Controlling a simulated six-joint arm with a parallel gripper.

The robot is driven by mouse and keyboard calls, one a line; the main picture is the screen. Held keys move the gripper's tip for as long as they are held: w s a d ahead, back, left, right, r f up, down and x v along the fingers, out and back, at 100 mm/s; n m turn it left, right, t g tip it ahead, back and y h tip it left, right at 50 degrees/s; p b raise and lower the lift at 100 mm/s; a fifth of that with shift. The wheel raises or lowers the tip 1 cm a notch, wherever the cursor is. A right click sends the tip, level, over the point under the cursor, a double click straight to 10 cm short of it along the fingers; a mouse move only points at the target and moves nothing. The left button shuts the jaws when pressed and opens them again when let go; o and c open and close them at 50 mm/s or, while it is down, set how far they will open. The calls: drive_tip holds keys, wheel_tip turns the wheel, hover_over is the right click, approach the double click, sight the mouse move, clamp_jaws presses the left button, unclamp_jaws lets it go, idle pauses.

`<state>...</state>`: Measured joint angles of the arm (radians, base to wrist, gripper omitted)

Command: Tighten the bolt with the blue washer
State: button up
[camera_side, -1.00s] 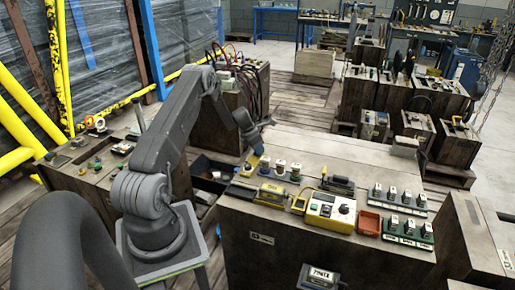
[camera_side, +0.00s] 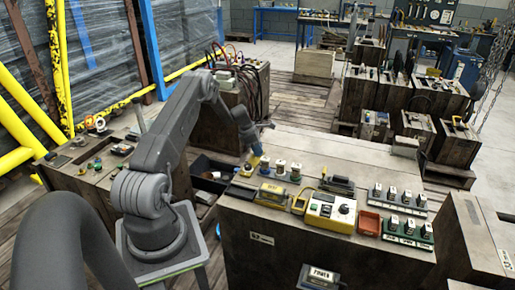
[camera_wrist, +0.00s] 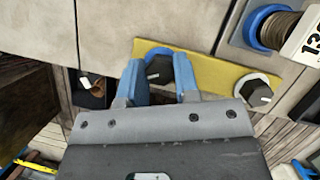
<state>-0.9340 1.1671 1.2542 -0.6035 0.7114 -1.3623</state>
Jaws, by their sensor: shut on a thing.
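In the wrist view a yellow plate (camera_wrist: 210,76) lies on the pale bench top and carries two dark bolts. The bolt with the blue washer (camera_wrist: 159,68) is at the plate's left end. The bolt with the white washer (camera_wrist: 257,92) is at its right end. My gripper (camera_wrist: 160,72) has its two blue fingers on either side of the blue-washer bolt's head, shut on it. In the side view my gripper (camera_side: 252,142) reaches down to the left back part of the bench, where the bolt is too small to see clearly.
White-capped spools (camera_side: 279,168) stand just right of my gripper; one with a blue flange (camera_wrist: 268,27) shows in the wrist view. A yellow meter box (camera_side: 329,211), a red tray (camera_side: 370,222) and green switch strips (camera_side: 407,235) sit farther right.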

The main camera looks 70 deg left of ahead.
drive_tip(key=m+h, duration=0.1)
drive_tip(key=m, duration=0.2)
drive_tip(key=shift+m+g, duration=0.4)
drive_tip(key=m+g+h, duration=0.1)
drive_tip(key=m, duration=0.2)
drive_tip(key=shift+w+a+m, duration=0.1)
drive_tip(key=shift+m, duration=0.2)
drive_tip(key=m+g, duration=0.1)
drive_tip(key=m, duration=0.1)
drive_tip(key=m+g, duration=0.1)
drive_tip(key=m, duration=0.2)
drive_tip(key=shift+h, duration=0.3)
drive_tip(key=shift+r+m, duration=0.1)
drive_tip(key=shift+m, duration=0.5)
drive_tip(key=shift+r+m+g, duration=0.1)
drive_tip(key=shift+m+g, duration=0.2)
drive_tip(key=shift+m, duration=0.1)
drive_tip(key=o, duration=0.9)
drive_tip(key=shift+o, duration=0.2)
